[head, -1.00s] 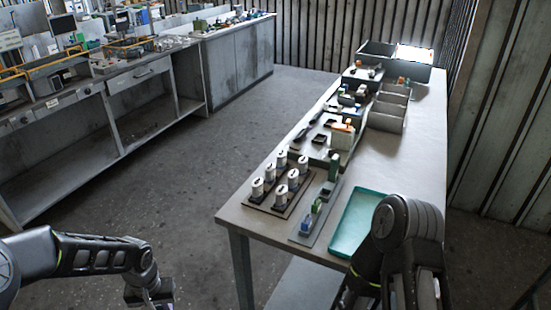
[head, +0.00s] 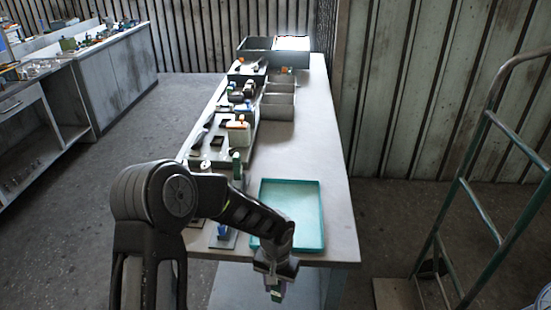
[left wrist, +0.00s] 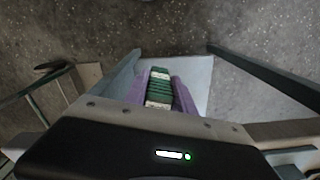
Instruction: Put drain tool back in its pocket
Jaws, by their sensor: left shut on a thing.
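My left gripper (head: 276,278) hangs just off the near edge of the table (head: 338,225). It is shut on a green piece with pale bands (left wrist: 158,88), which sits between its purple fingers in the left wrist view. A small green end of this piece also shows below the fingers in the head view (head: 277,296). I cannot tell for sure that it is the drain tool. A grey organiser (head: 205,155) with dark recesses and parts runs along the table's left side. I cannot tell which recess is the drain tool's pocket. My right gripper is out of view.
An empty teal tray (head: 322,228) lies near the table's front. A small plate (head: 229,243) with a blue piece lies left of it, partly behind my arm. Grey bins (head: 279,106) stand farther back. The table's right strip is clear. A green trolley frame (head: 480,210) stands at right.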

